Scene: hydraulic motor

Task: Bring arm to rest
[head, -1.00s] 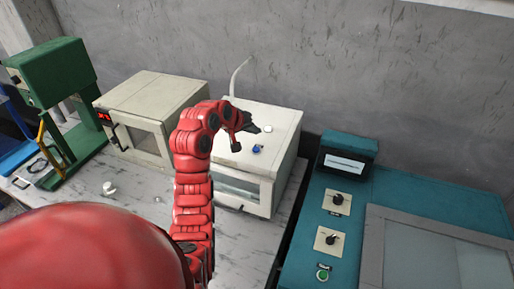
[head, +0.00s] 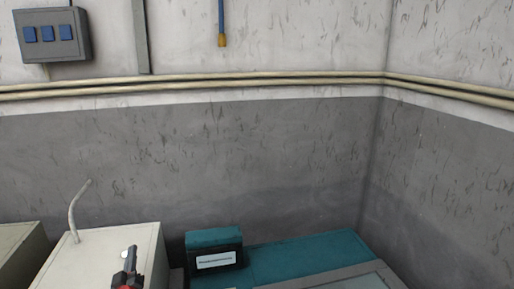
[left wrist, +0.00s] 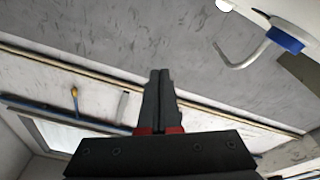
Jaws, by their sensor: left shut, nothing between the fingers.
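My left gripper (head: 129,256) shows at the bottom left of the head view, in front of the top of the white box-shaped machine (head: 95,262). In the left wrist view its two dark fingers (left wrist: 159,75) are together with nothing between them, pointing toward the wall. Most of my left arm is below the head view. My right gripper is in neither view.
A thin bent tube (head: 75,212) rises from the white machine. A blue knob (left wrist: 285,40) shows at the upper right of the wrist view. A teal machine (head: 300,257) stands to the right.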

